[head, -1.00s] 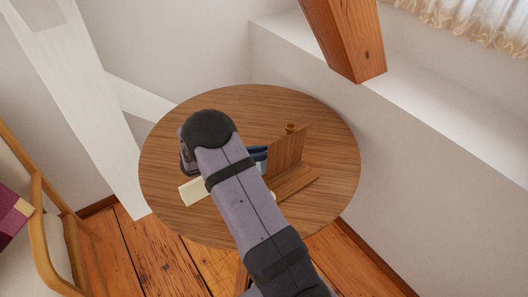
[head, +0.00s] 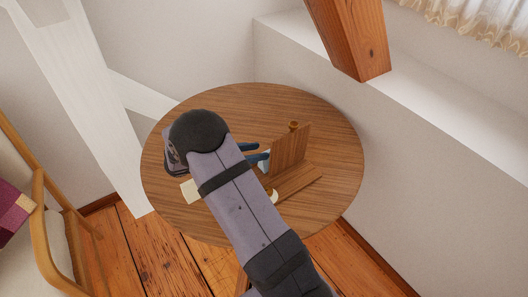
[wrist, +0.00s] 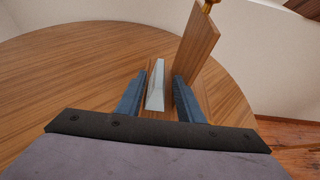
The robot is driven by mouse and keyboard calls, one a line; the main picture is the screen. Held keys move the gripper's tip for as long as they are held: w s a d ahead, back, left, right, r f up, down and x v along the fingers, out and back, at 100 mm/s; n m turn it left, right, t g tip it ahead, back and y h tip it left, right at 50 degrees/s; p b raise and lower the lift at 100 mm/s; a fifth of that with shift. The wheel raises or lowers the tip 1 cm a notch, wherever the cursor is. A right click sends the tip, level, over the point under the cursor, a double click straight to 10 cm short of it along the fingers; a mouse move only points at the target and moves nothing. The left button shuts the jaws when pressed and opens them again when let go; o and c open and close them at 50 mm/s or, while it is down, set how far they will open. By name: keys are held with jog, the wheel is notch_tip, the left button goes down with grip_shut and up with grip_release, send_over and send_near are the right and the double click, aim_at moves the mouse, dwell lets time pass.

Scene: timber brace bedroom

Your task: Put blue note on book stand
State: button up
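The book stand (head: 290,146) is a wooden upright panel with a flat base ledge on the round table; its panel also shows in the wrist view (wrist: 199,48). The blue note (wrist: 155,86) is a pale blue-grey slim piece standing in front of the panel, seemingly on the ledge; its foot is partly hidden. A bit of it shows in the head view (head: 265,166). My gripper (wrist: 158,92) is open, with one dark blue finger on each side of the note and visible gaps. In the head view its fingers (head: 254,152) reach towards the panel.
A cream flat piece (head: 189,191) lies on the round table (head: 330,140), partly behind my arm. A small white round thing (head: 273,196) is by the ledge. A brown-gold knob-like thing (head: 293,126) shows at the panel's top. A timber post (head: 347,40) stands behind.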

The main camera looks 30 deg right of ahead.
jog(key=b+v, duration=0.1)
jog(key=v, duration=0.6)
jog(key=s+a+f+m+y, duration=0.2)
jog(key=s+a+m+y, duration=0.4)
jog(key=s+m, duration=0.3)
jog(key=s+a+f+m+y, duration=0.2)
jog(key=s+a+m+y, duration=0.5)
jog(key=s, duration=0.6)
jog(key=shift+a+m, duration=0.2)
jog(key=shift+m, duration=0.8)
jog(key=shift+f, duration=0.1)
notch_tip(320, 180, up, 8)
jog(key=p, duration=0.8)
